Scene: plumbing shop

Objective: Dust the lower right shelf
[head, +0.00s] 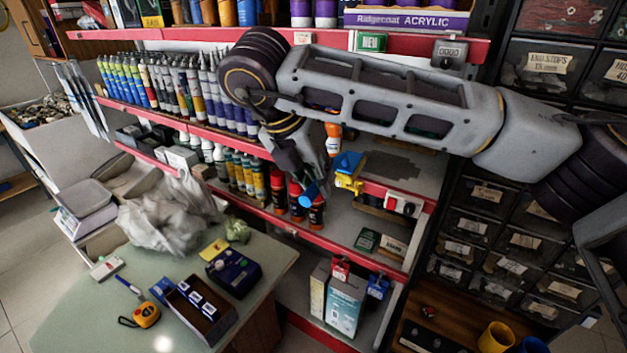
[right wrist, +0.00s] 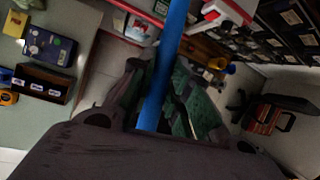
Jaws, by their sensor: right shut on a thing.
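My right gripper (head: 306,172) is in front of the shelf unit, beside the middle shelves. It is shut on a blue rod-like handle, which shows in the right wrist view (right wrist: 166,70) running up between the green finger pads. In the head view the blue end (head: 309,193) sticks out below the fingers, in front of dark bottles. Whatever is at the handle's other end is hidden or out of frame. On the right of the unit, a shelf (head: 415,183) has a dark grey patch, dust or shadow, I cannot tell. A lower shelf (head: 335,228) is partly bare. My left gripper is not in view.
A blue-and-yellow object (head: 349,172) stands close right of my gripper. Tubes (head: 185,85) and bottles (head: 245,175) crowd the shelves at left. Boxes (head: 345,300) stand on the bottom shelf. A counter (head: 262,262) is at front left; drawers (head: 485,225) are at right.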

